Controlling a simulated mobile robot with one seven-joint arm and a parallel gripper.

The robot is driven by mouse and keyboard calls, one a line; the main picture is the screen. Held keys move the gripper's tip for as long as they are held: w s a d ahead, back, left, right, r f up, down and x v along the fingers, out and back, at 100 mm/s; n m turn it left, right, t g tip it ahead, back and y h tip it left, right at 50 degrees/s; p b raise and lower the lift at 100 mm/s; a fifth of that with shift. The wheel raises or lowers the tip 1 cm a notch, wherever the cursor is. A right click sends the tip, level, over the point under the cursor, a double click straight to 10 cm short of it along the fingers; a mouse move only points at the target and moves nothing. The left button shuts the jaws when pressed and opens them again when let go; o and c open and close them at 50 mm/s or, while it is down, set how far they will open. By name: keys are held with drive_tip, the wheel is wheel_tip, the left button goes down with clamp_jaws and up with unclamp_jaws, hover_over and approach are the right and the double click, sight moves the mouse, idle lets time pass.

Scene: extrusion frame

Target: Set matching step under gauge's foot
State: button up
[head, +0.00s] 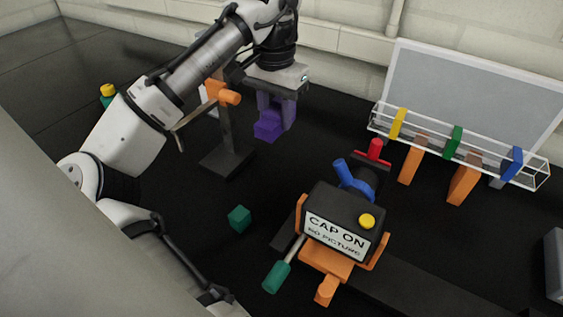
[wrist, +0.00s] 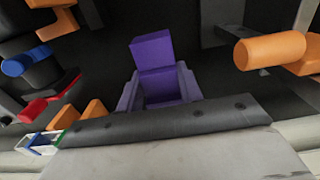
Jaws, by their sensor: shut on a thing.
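A purple stepped block (head: 268,126) is held in my gripper (head: 276,108), above the black surface and clear of it. In the wrist view the purple block (wrist: 152,48) sits between the pale purple fingers of my gripper (wrist: 160,78), its front part sticking out past them. A dark upright stand (head: 232,130) with an orange knob (head: 229,97) is just left of the block. An orange cylinder (wrist: 270,51) shows at the right of the wrist view. My arm partly covers the stand's top, and I cannot make out a gauge or its foot clearly.
A clear rack (head: 458,147) with coloured tabs stands at right. The surface between the block and the cube looks clear.

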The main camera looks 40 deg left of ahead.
sight(277, 178)
wheel_tip(277, 178, down, 15)
drive_tip(key=shift+f+p, duration=0.1)
drive_tip(key=shift+p, duration=0.35)
drive_tip(key=o, duration=1)
drive_tip(key=shift+o, duration=0.2)
